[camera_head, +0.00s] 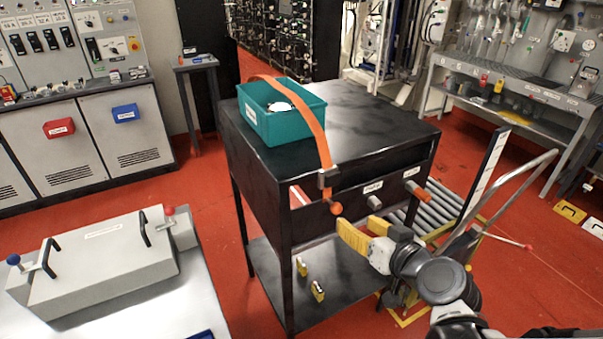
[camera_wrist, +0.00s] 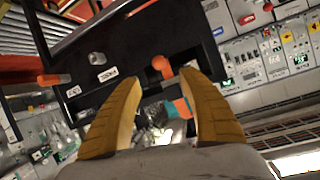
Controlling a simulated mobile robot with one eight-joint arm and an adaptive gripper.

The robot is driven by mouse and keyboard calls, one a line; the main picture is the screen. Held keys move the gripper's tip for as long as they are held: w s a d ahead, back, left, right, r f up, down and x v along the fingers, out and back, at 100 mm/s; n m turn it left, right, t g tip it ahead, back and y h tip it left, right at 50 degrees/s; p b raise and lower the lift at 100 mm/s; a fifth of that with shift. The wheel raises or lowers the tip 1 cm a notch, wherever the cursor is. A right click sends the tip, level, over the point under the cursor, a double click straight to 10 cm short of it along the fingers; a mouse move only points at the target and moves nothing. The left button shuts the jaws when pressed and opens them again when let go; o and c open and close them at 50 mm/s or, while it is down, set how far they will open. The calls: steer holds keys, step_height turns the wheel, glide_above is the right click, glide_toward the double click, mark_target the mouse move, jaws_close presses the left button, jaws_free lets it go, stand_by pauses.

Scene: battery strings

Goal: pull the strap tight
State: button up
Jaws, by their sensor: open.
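The orange strap (camera_head: 318,130) arches over the teal bin (camera_head: 283,127) on the black table (camera_head: 375,125) and hangs down its front edge. It passes through a dark buckle (camera_head: 327,179) and ends in an orange knob (camera_head: 336,208) below it. My gripper (camera_head: 364,233) is open and empty, with yellow fingers, just right of and below the knob. In the wrist view the orange knob (camera_wrist: 161,63) shows beyond and between the open fingertips (camera_wrist: 165,82), apart from them. Part of the strap behind the bin is hidden.
The table front has a grey knob (camera_head: 374,202) and an orange-ended handle (camera_head: 416,191) to the right. Yellow padlocks (camera_head: 317,290) sit on the lower shelf. A hand cart (camera_head: 490,190) stands to the right. A grey case (camera_head: 100,265) lies front left.

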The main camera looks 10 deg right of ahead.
mark_target(339, 211)
steer(key=b+x, duration=0.4)
steer(key=x, duration=0.7)
steer(key=shift+w, duration=0.1)
jaws_close()
steer(key=shift+f, duration=0.1)
